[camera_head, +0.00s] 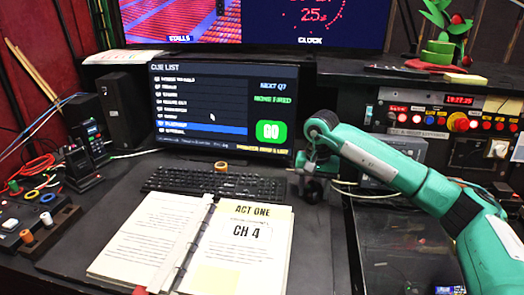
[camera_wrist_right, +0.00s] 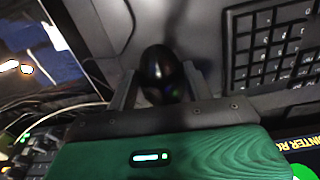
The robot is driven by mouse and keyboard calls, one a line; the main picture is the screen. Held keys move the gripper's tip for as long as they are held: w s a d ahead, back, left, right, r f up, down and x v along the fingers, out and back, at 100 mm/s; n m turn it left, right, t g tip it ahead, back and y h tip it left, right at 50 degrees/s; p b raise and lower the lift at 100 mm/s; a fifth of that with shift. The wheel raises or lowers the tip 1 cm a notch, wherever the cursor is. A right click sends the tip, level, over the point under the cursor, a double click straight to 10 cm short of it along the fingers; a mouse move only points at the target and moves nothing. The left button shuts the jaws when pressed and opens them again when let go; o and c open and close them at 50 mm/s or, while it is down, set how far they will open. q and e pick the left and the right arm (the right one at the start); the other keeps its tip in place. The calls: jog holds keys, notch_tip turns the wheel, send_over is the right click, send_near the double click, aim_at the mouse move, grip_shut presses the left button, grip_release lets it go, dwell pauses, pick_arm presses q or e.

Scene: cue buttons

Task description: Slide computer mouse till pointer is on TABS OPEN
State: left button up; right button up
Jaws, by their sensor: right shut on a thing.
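The monitor (camera_head: 277,105) shows a CUE LIST with several rows, a blue highlighted row low in the list, and a green GO button. The small pointer (camera_head: 212,117) is over the list, just above the highlighted row. Row names are too small to read surely, so I cannot tell which is TABS OPEN. My right gripper (camera_head: 312,187) is down on the desk, right of the keyboard. In the right wrist view its fingers (camera_wrist_right: 158,88) are on both sides of the dark, rounded computer mouse (camera_wrist_right: 160,65), shut on it. The mouse is mostly hidden in the head view. My left gripper is out of view.
The black keyboard (camera_head: 215,184) lies left of the gripper. An open script binder (camera_head: 150,235) lies in front of it. Cables (camera_head: 350,190) and a control panel (camera_head: 435,122) are to the right. A narrow strip of desk is free around the mouse.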

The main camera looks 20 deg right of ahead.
jog(key=o, duration=0.8)
jog(key=shift+f, duration=0.1)
jog(key=shift+c, duration=0.2)
jog(key=shift+r+p, duration=2.4)
jog(key=shift+r, duration=1.7)
